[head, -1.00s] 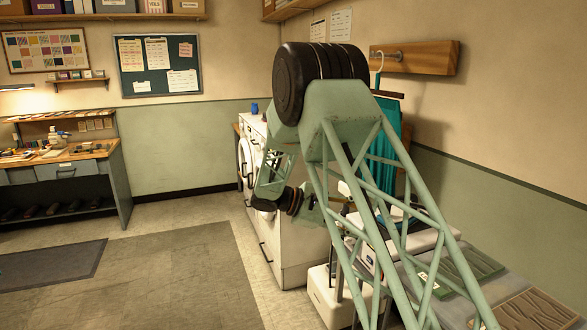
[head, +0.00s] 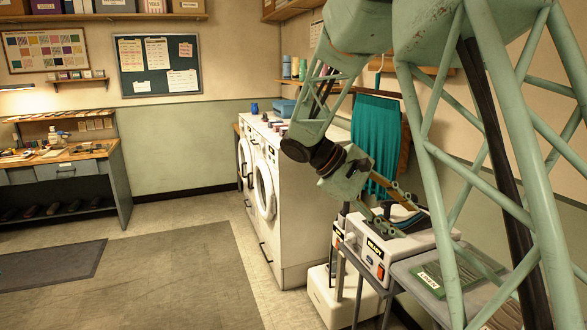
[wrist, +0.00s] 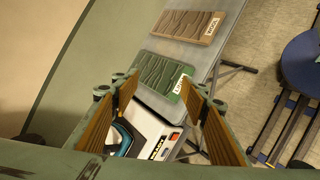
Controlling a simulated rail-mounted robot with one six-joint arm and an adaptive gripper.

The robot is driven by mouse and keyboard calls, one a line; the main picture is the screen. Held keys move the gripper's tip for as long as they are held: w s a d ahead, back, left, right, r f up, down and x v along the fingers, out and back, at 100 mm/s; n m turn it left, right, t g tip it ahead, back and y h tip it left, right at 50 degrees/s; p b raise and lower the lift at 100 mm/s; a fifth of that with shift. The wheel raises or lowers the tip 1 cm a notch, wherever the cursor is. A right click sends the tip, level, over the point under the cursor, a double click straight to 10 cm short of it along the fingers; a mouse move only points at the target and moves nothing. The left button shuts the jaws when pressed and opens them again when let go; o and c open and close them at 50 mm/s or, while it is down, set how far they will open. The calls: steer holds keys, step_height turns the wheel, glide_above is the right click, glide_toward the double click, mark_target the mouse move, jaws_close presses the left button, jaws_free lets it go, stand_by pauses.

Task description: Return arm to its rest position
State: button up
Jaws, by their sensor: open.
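My gripper (head: 402,214) is in the head view, above the white machine on the stand at the right. Its two fingers point right and slightly down. They are apart, with nothing seen held between them. In the wrist view my gripper (wrist: 160,92) has its two orange-lined fingers spread wide. A white machine (wrist: 157,133) with a blue-and-dark iron-like thing (wrist: 121,139) lies beyond and between them. My lattice arm fills the right of the head view and hides part of the wall and bench.
A green ribbed board (wrist: 170,78) and a brown ribbed board (wrist: 187,26) lie on a grey bench (head: 420,272). A teal cloth (head: 375,135) hangs behind my gripper. White washers (head: 290,200) stand to its left. Open floor (head: 170,270) lies farther left.

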steer(key=s+a+r+m+t+y, duration=0.1)
steer(key=s+r+m+y, duration=0.25)
steer(key=s, duration=1.25)
steer(key=s+a+r+m+t+y, duration=0.15)
steer(key=s+r+y, duration=0.35)
steer(key=s, duration=1.2)
steer(key=s+a+f+m+t+y, duration=0.1)
steer(key=s+a, duration=0.3)
steer(key=s, duration=0.6)
steer(key=shift+a+m+t+y, duration=0.4)
steer(key=shift+m+t+y, duration=0.05)
steer(key=shift+m+t, duration=0.15)
